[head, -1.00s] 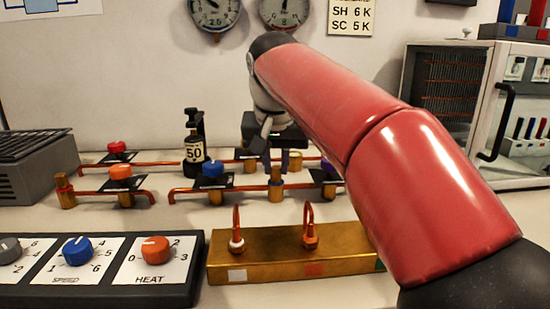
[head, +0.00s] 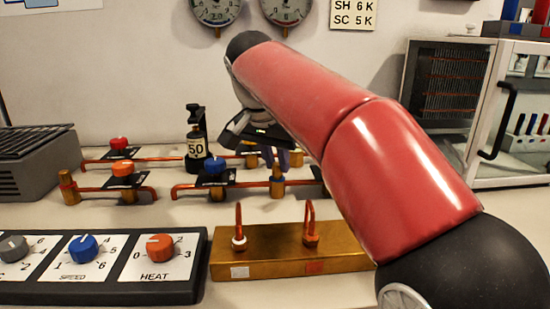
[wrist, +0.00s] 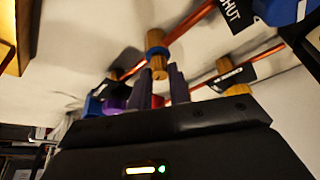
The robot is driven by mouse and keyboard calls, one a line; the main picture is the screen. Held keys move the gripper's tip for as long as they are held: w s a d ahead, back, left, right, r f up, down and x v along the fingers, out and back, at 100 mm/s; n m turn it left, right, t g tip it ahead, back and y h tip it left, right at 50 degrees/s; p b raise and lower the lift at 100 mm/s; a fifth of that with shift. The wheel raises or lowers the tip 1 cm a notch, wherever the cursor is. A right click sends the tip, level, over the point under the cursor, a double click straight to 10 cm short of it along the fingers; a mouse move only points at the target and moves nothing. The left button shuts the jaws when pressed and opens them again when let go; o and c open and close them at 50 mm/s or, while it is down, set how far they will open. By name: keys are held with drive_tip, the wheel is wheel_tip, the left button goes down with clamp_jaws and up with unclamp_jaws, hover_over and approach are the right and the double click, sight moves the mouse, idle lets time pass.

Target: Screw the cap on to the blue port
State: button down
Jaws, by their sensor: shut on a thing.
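The blue port (head: 278,184) is an upright brass fitting with a blue ring on the front copper pipe. It also shows in the wrist view (wrist: 156,42), just beyond my fingertips. My gripper (head: 283,157) is above the port in the head view, its dark purple-grey fingers pointing down. I cannot tell whether the cap touches the port.
A blue valve knob (head: 215,166) stands left of the port on the same pipe. A black bottle marked 50 (head: 195,146) stands behind it. A brass block (head: 260,264) with copper hooks lies in front. A purple knob (wrist: 115,99) shows in the wrist view.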

drive_tip(key=shift+d, duration=0.5)
drive_tip(key=m+h, duration=0.1)
drive_tip(key=m, duration=0.1)
drive_tip(key=shift+w+a+f+m+g, duration=0.1)
drive_tip(key=shift+m+g, duration=0.2)
drive_tip(key=shift+g, duration=0.1)
drive_tip(key=m+g, duration=0.1)
drive_tip(key=m, duration=0.2)
drive_tip(key=shift+h, duration=0.4)
drive_tip(key=c, duration=1.7)
unclamp_jaws()
drive_tip(key=shift+o, duration=1.1)
drive_tip(key=shift+d, duration=0.3)
drive_tip(key=shift+a, duration=0.1)
drive_tip(key=o, duration=0.6)
drive_tip(key=shift+a, duration=0.2)
